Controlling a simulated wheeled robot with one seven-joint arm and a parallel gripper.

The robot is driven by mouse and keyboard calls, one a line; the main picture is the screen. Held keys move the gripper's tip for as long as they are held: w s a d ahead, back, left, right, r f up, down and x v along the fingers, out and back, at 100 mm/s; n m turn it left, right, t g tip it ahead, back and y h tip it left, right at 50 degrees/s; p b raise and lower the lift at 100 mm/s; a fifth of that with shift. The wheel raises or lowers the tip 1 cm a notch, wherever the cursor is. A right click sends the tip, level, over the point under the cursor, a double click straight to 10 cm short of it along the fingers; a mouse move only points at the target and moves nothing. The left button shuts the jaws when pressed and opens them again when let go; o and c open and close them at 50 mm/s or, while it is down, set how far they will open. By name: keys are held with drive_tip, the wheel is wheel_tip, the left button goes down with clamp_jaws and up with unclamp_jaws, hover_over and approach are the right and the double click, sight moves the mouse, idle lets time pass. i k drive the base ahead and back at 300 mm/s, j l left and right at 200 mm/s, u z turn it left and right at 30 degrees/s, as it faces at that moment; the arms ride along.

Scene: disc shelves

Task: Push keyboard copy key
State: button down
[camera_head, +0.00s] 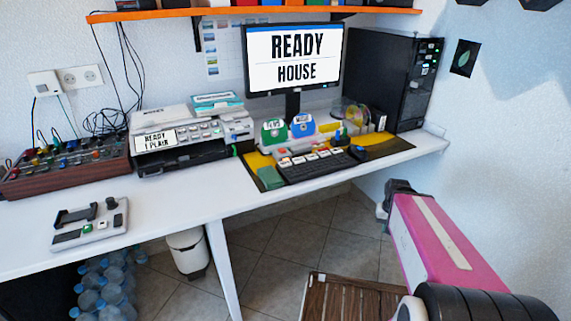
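A black keyboard (317,165) lies on the desk mat at the right part of the white desk. Its keys are too small to read, so I cannot tell which one is the copy key. Several coloured keys or buttons (310,156) stand in a row just behind the keyboard. The monitor (293,58) behind it reads "READY HOUSE". My pink arm reaches in from the lower right. Its dark end, my gripper (396,190), is below and right of the keyboard, apart from it, beyond the desk's front edge. Its fingers cannot be made out.
A black computer tower (385,80) stands right of the monitor. A mixer panel (65,165) and a small grey device (90,224) sit farther left. A wooden crate (342,298) and bin (188,254) are on the floor.

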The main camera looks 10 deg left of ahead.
sight(283, 164)
drive_tip(key=k+j, duration=1.5)
drive_tip(key=j, duration=0.15)
drive_tip(key=i+j, duration=0.1)
drive_tip(key=i, duration=0.35)
drive_tip(key=j+u, duration=0.05)
